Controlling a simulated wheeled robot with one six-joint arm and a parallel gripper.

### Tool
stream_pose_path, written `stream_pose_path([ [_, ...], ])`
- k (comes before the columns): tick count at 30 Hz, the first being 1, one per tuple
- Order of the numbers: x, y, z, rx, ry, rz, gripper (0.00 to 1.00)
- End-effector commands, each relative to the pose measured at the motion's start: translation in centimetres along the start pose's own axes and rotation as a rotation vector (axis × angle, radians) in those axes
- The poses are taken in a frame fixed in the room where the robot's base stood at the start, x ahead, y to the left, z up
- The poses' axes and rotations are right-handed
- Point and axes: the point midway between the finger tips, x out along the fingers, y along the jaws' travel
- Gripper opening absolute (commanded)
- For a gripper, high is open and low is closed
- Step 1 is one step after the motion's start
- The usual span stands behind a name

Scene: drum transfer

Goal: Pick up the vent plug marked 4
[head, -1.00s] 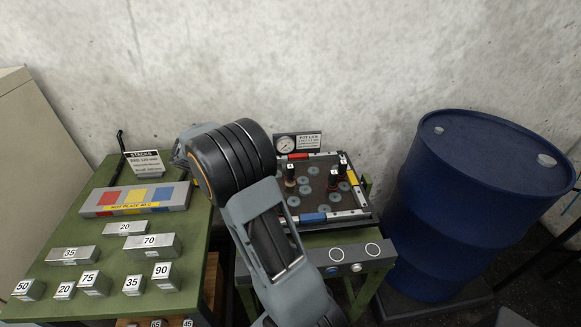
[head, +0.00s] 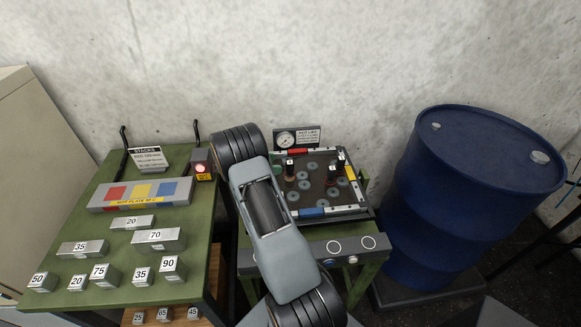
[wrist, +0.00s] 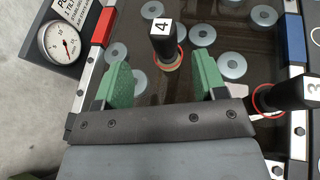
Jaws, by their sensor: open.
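In the wrist view, the vent plug marked 4 (wrist: 164,45) is a black cylinder with a white label on top, standing upright on a dark plate. A red ring shows around its base. My gripper (wrist: 162,65) is open, with two green fingers apart and empty. The plug is just beyond the fingertips, roughly centred between them, and not held. In the head view, dark plugs with white labels stand in the framed tray (head: 318,211), but their numbers are too small to read. My gripper is hidden behind my arm there.
A plug marked 3 (wrist: 288,96) stands right of my right finger. Several grey discs (wrist: 232,66) lie on the plate. A pressure gauge (wrist: 62,42) is beyond the tray frame. A blue drum (head: 462,200) stands right; a green table (head: 110,240) with numbered blocks stands left.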

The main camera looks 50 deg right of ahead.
Motion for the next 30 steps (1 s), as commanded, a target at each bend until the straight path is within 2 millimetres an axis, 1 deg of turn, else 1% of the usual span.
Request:
stream_pose_path([
  [8,1.1,-0.2,0.2,0.0,0.0,-0.003,0.65],
  [13,3.1,-0.5,0.5,-0.001,0.0,-0.004,0.65],
  [18,5.2,-0.5,0.2,0.0,0.0,-0.002,0.65],
  [21,5.6,-0.5,0.1,0.0,0.001,0.0,0.65],
  [25,5.6,-0.5,0.0,0.0,0.001,0.001,0.65],
  [26,5.6,-0.5,0.0,0.0,0.001,0.001,0.64],
  [30,5.5,-0.5,0.1,0.0,0.001,0.0,0.5],
])
